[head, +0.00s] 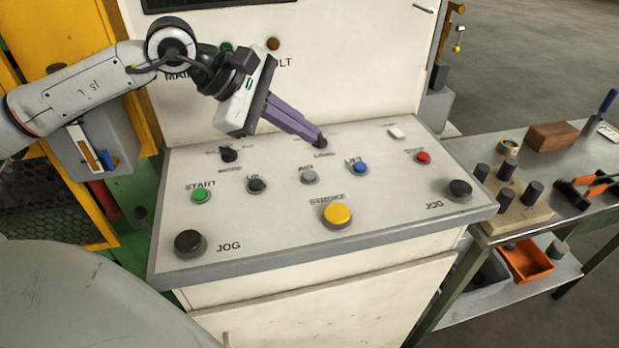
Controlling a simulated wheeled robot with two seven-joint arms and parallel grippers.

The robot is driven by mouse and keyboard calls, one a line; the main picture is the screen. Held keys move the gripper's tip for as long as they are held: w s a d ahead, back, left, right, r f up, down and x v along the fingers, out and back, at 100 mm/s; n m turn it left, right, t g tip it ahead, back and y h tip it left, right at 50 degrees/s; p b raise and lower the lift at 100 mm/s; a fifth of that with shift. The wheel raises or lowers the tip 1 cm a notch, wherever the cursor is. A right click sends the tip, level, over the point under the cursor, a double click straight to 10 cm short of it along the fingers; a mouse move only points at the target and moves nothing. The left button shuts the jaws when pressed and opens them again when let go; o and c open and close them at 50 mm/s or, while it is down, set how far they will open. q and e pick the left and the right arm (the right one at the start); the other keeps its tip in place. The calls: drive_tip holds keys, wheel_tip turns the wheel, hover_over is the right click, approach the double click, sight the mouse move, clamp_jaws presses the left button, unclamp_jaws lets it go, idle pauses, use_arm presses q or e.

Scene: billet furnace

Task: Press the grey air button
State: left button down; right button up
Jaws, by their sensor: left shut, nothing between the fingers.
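The grey air button (309,177) sits in the middle row of the sloping control panel (270,255), under its "AIR" label. It lies between a black button on its left and the blue button on its right. My left gripper (320,146) comes in from the upper left with its purple fingers shut and empty. Its fingertips appear above and slightly right of the grey button in the picture, apart from it, near a label at the back of the panel. Whether the tips touch the panel I cannot tell. My right gripper is not in view.
Nearby are the green start button (200,195), black button (256,185), blue button (360,168), yellow stroke button (337,213), red button (423,157) and black jog buttons (188,243) (459,189). A metal bench (480,147) with tools stands at the right.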

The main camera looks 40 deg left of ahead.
sight(303, 175)
use_arm(q)
wheel_tip(303, 175, down, 6)
drive_tip(key=b, duration=0.4)
drive_tip(key=shift+f, duration=0.1)
idle(1.0)
idle(0.7)
drive_tip(key=shift+f+b, duration=0.35)
drive_tip(key=shift+b, duration=0.4)
